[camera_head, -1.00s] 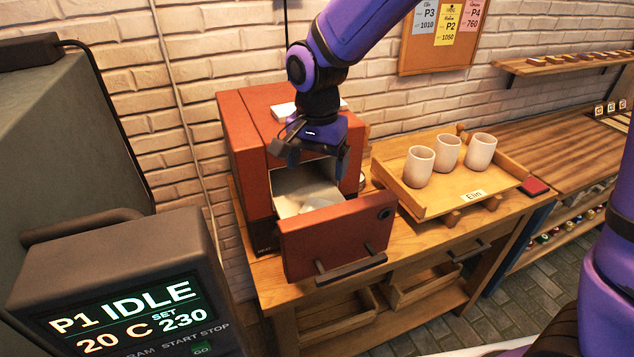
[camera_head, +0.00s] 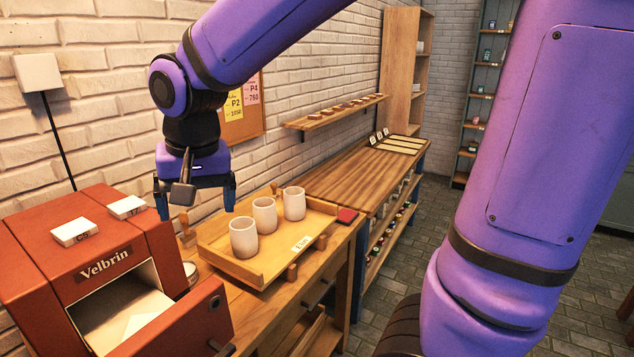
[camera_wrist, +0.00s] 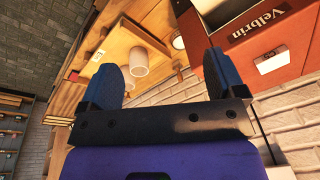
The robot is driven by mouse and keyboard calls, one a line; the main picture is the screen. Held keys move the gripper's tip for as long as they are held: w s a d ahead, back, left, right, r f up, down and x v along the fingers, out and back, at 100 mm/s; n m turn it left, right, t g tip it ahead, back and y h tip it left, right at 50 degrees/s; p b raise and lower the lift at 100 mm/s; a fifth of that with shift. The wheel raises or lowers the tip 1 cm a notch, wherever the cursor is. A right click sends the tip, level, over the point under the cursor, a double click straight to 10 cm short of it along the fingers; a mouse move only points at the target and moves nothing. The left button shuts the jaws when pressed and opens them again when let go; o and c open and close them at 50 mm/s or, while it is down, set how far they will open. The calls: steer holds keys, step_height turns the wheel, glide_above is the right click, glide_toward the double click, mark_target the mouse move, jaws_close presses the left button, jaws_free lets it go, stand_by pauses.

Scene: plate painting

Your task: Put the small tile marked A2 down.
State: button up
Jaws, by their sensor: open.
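My gripper (camera_head: 196,205) is open and hangs between the red Velbrin box (camera_head: 95,262) and the wooden tray. In the wrist view the gap between its fingers (camera_wrist: 162,78) is empty. No tile that I can read as A2 is in view. Two small white blocks with dark marks, a left one (camera_head: 74,231) and a right one (camera_head: 127,206), lie on top of the red box. Their marks are too small to read surely. Small marked tiles (camera_head: 379,136) stand on the far wooden bench, also unreadable.
The wooden tray (camera_head: 225,262) labelled Elin holds three pale cups (camera_head: 264,215). A wall shelf (camera_head: 335,112) carries several small items. The far bench top (camera_head: 345,180) is largely clear.

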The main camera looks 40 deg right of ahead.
steer(key=s+d+r+n+t, duration=0.3)
steer(key=s+d+r, duration=0.1)
steer(key=s+d, duration=0.8)
steer(key=shift+s+r, duration=0.15)
steer(key=shift+s, duration=1.05)
